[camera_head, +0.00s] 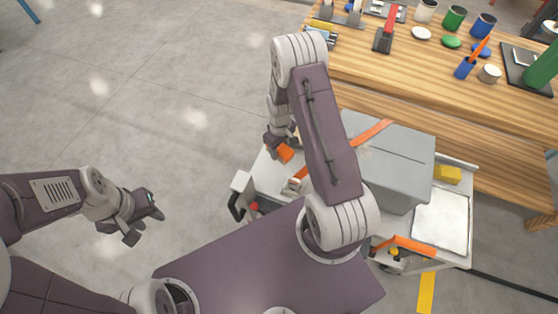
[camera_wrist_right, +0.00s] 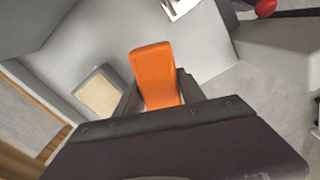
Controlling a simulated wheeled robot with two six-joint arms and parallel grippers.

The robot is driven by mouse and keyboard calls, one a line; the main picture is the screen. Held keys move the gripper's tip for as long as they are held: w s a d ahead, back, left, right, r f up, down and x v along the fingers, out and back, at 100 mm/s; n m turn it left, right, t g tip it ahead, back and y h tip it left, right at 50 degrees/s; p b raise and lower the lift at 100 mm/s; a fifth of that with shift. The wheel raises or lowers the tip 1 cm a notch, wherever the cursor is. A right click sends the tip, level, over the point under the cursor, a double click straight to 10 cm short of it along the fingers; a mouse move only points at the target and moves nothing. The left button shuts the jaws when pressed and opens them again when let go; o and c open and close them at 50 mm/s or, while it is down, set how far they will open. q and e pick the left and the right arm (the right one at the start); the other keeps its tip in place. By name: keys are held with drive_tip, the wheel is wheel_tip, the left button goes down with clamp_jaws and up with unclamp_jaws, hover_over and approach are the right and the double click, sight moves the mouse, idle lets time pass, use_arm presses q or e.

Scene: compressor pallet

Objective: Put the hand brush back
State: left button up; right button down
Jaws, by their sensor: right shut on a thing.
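My right gripper (camera_head: 283,142) is shut on an orange piece (camera_head: 285,153), which I take to be the hand brush, at the left end of the white cart. In the right wrist view the orange piece (camera_wrist_right: 153,75) stands out between the two dark fingers. No bristles can be made out. My left gripper (camera_head: 143,220) is open and empty above the bare floor at the left, well apart from the cart.
The white cart (camera_head: 268,180) carries a large grey box (camera_head: 400,165), orange straps and a yellow block (camera_head: 447,175). A wooden workbench (camera_head: 380,75) with cups and tools stands behind. A beige-faced tray-like piece (camera_wrist_right: 98,94) shows beside my right gripper. The floor at left is clear.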

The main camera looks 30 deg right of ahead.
sight(280, 158)
wheel_tip(280, 158, down, 2)
drive_tip(key=shift+d+f, duration=0.1)
wheel_tip(280, 158, down, 4)
idle(0.3)
drive_tip(key=shift+f+b, duration=0.15)
drive_tip(key=shift+b, duration=0.25)
drive_tip(key=c, duration=0.7)
unclamp_jaws()
